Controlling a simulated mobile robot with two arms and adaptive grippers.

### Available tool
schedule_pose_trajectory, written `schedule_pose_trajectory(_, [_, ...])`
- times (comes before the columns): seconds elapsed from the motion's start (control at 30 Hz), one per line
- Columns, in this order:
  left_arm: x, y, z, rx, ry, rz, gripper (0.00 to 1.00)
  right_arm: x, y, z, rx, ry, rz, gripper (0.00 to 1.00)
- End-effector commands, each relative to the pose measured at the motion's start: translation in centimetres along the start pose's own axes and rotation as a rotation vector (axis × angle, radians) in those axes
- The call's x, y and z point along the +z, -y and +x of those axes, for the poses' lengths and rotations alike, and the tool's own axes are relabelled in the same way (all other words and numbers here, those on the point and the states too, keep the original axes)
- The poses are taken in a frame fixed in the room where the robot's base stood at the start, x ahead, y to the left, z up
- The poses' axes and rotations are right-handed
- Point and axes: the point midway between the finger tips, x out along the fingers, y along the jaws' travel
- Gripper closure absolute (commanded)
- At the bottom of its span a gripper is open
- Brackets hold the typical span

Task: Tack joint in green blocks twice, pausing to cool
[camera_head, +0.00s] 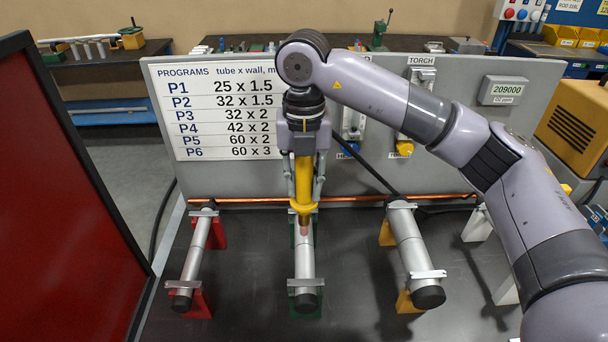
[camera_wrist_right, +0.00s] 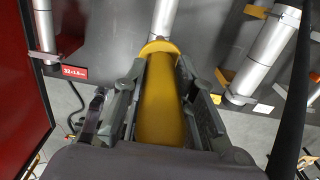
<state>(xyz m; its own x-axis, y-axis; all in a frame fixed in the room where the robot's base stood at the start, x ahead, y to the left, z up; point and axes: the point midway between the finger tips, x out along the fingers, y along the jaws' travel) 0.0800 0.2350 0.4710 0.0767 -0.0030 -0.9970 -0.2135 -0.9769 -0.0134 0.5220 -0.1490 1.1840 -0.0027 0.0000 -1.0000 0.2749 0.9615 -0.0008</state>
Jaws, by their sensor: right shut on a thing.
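A grey tube (camera_head: 304,262) lies in the green blocks (camera_head: 306,303), running from back to front in the middle of the dark table. My right gripper (camera_head: 304,188) is shut on the yellow torch (camera_head: 303,172) and holds it upright, its tip over the tube's middle. The tip looks at or just above the tube; whether it touches cannot be told. In the wrist view the yellow torch body (camera_wrist_right: 161,100) sits between the fingers, and part of the tube (camera_wrist_right: 163,18) shows beyond it. The joint is hidden near the tip. My left gripper is out of view.
A tube in red blocks (camera_head: 219,233) lies to the left, and a thicker tube in yellow blocks (camera_head: 387,234) to the right. White blocks (camera_head: 478,224) stand farther right. A grey panel with a program chart (camera_head: 222,110) rises behind. A red screen (camera_head: 70,190) stands at left.

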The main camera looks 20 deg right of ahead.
Motion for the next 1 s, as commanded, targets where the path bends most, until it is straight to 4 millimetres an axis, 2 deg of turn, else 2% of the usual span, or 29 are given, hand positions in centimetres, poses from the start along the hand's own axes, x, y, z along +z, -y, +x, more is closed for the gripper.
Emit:
schedule_pose_trajectory(0.1, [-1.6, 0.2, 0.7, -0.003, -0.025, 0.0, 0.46, 0.0, 0.0, 1.1, 0.0, 0.001, -0.001, 1.0])
schedule_pose_trajectory(0.2, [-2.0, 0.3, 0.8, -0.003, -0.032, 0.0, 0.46, 0.0, 0.0, 1.3, 0.001, 0.001, -0.001, 1.0])
schedule_pose_trajectory(0.6, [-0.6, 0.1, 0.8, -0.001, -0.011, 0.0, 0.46, 0.0, 0.0, 1.4, 0.001, 0.001, 0.0, 1.0])
schedule_pose_trajectory(1.0, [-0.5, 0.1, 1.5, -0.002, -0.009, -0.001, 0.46, -0.1, 0.0, 1.9, 0.001, 0.001, 0.0, 1.0])
